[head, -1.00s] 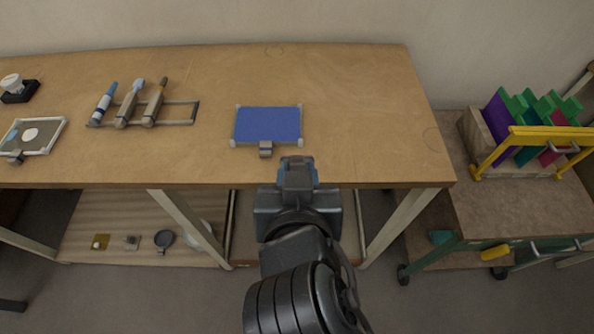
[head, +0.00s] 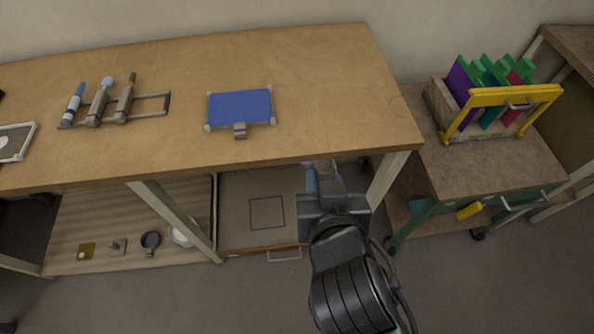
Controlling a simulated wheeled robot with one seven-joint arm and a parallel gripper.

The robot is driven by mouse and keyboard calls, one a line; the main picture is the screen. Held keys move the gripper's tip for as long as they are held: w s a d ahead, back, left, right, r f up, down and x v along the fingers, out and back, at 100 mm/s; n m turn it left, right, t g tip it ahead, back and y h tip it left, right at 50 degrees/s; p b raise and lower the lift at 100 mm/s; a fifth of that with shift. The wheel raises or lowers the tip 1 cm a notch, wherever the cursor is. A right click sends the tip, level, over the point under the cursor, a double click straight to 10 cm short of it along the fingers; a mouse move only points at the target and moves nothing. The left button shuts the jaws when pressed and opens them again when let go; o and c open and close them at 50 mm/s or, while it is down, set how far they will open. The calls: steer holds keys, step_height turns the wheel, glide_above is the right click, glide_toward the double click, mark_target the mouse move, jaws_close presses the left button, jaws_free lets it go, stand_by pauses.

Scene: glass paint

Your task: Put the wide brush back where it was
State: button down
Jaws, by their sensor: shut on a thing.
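My gripper (head: 322,170) is at the front edge of the workbench, to the right of the blue panel, pointing away from me. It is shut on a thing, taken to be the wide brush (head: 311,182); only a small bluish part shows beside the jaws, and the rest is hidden. A metal rack (head: 152,96) stands at the left of the bench. It holds a blue-capped marker (head: 73,103), a light-blue-topped tool (head: 101,101) and a brown-tipped tool (head: 126,99). The right end of the rack is empty.
A blue panel (head: 240,105) in a clamped frame lies mid-bench. Below is an open drawer (head: 235,230) with a square outline on its floor. A shelf (head: 75,230) bears small items. At right, a cart (head: 500,165) carries coloured sheets and a yellow-handled frame (head: 470,97).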

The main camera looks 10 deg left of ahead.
steer(key=w+d+f+m+h, duration=0.1)
steer(key=w+d+f, duration=0.1)
steer(key=d+f, duration=0.6)
steer(key=w+d+f+m+h, duration=0.1)
steer(key=w+d+f, duration=0.2)
steer(key=d+f, duration=0.5)
steer(key=d, duration=0.4)
steer(key=shift+w, duration=0.2)
steer(key=shift+w, duration=0.1)
